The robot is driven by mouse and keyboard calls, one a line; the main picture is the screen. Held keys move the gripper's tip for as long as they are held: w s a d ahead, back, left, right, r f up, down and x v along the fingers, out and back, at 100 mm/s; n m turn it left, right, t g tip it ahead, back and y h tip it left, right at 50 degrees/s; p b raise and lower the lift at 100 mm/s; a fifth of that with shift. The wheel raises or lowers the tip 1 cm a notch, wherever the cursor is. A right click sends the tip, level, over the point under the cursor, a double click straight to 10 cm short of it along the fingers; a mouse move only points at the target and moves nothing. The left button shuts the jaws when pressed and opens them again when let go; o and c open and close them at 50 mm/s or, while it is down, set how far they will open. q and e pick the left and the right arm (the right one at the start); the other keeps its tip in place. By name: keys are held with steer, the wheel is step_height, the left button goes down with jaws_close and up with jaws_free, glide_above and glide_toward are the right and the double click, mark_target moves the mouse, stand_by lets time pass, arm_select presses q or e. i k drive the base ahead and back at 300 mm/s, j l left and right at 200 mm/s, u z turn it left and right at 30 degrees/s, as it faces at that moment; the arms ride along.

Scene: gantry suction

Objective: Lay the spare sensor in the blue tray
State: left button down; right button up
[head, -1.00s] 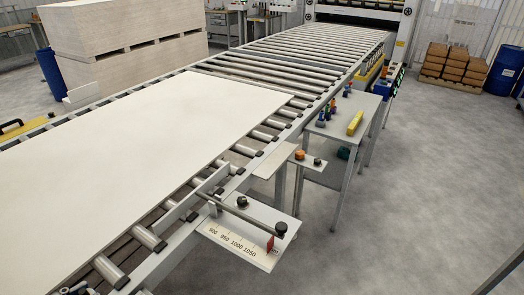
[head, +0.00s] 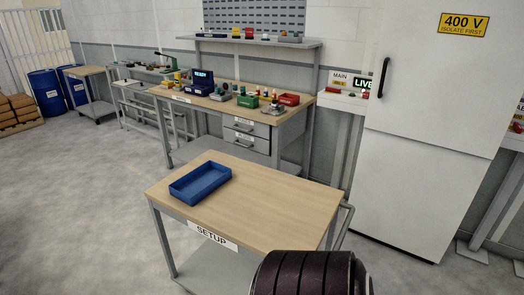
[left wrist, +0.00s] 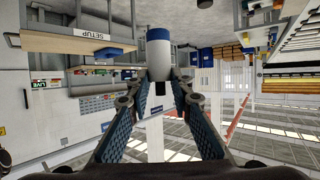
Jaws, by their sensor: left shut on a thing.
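The blue tray (head: 203,183) sits on the left part of the wooden-topped SETUP table (head: 262,212) in the head view and looks empty. In the left wrist view, which is upside down, a blue tray (left wrist: 108,53) shows at the table edge. My left gripper (left wrist: 159,88) is shut on a pale cylinder with a blue-grey band, which I take to be the spare sensor (left wrist: 158,52). It is held in the air, apart from the table. Neither gripper shows in the head view.
The SETUP table's top is clear right of the tray. A tall white cabinet (head: 420,150) is at right. Open floor (head: 90,200) lies left.

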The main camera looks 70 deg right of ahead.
mark_target(202, 184)
steer(key=z, duration=1.8)
steer(key=i+z, duration=0.4)
steer(key=i, duration=0.25)
steer(key=i+j+z, duration=0.2)
steer(key=i+z, duration=0.15)
steer(key=i, duration=0.35)
